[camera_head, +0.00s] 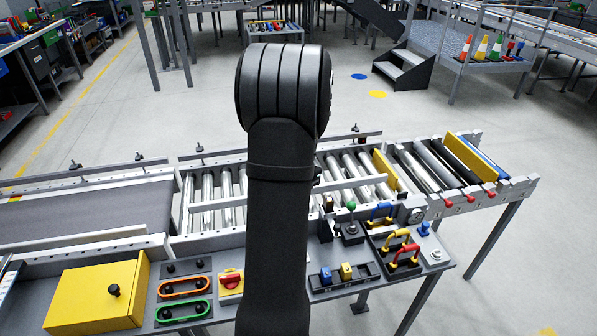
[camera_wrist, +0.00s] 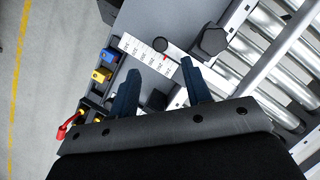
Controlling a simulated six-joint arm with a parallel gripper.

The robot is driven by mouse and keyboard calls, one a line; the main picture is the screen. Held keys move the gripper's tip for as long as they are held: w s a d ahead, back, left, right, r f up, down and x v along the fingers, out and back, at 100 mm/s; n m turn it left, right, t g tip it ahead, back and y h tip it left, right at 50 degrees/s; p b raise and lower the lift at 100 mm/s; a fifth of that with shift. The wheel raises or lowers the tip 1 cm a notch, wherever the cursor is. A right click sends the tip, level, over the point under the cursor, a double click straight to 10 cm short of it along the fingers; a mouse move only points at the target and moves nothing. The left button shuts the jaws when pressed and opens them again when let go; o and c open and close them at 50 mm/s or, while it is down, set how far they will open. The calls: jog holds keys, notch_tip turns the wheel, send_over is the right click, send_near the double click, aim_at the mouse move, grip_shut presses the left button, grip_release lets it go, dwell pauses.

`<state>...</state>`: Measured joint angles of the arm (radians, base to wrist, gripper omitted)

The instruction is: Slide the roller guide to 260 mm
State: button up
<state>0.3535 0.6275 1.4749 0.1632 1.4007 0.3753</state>
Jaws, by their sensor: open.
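In the wrist view, my gripper (camera_wrist: 160,66) is open and empty, its two dark blue fingers apart. A white scale strip (camera_wrist: 137,48) with black marks lies just beyond the fingertips. A small red mark (camera_wrist: 165,58) shows on it; the numbers are too small to read surely. A round black knob (camera_wrist: 160,45) stands by the scale, and a larger black hexagonal knob (camera_wrist: 214,40) is to its right. A pale rail, which looks like the roller guide (camera_head: 350,184), runs across the rollers in the head view. My arm hides the gripper and part of the guide there.
Rollers (camera_wrist: 285,55) lie right of the fingers. Blue (camera_wrist: 107,55) and yellow (camera_wrist: 101,75) blocks and a red handle (camera_wrist: 68,125) sit to the left. The head view shows a yellow box (camera_head: 95,295) and a green-topped lever (camera_head: 351,206) on the panel.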

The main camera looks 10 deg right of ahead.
jog(key=v, duration=0.9)
jog(key=shift+f, duration=0.1)
jog(key=x, duration=1.7)
jog(key=shift+a+f, duration=0.1)
jog(key=shift+f, duration=0.15)
jog(key=shift+w+r, duration=0.1)
jog(key=shift+w, duration=0.2)
